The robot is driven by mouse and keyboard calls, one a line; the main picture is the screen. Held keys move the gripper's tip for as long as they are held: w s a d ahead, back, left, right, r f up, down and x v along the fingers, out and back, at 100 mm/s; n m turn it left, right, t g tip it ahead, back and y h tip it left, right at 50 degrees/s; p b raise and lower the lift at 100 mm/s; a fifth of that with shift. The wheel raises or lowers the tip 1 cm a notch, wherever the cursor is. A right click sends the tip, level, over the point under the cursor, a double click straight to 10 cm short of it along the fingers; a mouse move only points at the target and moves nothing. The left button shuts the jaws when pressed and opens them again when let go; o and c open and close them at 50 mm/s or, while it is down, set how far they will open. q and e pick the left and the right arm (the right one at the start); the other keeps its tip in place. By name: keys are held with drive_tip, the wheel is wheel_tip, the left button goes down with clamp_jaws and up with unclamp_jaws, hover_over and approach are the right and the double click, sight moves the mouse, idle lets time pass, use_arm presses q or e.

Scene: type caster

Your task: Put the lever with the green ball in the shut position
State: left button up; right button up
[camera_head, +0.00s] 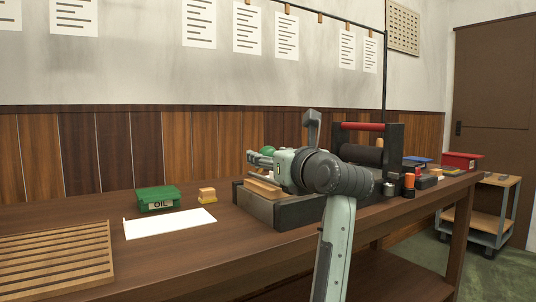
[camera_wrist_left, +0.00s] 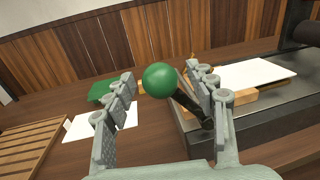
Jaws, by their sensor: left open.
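The green ball (camera_head: 268,150) sits on the end of a dark lever, at the machine on the bench; most of the lever is hidden behind my gripper in the head view. In the left wrist view the ball (camera_wrist_left: 160,79) shows between the fingertips, with the dark lever (camera_wrist_left: 194,106) slanting down to the right from it. My left gripper (camera_head: 251,160) is open around the ball's area, and its two fingers stand apart on either side of the ball in the left wrist view (camera_wrist_left: 160,84). I cannot tell whether a finger touches it. My right gripper is not in view.
The machine's dark base (camera_head: 291,212) lies under my arm, with a black roller (camera_head: 361,155) and red bar (camera_head: 362,127) behind.

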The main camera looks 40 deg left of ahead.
use_arm(q)
drive_tip(key=shift+w+a, duration=0.35)
drive_tip(key=shift+a, duration=0.15)
clamp_jaws()
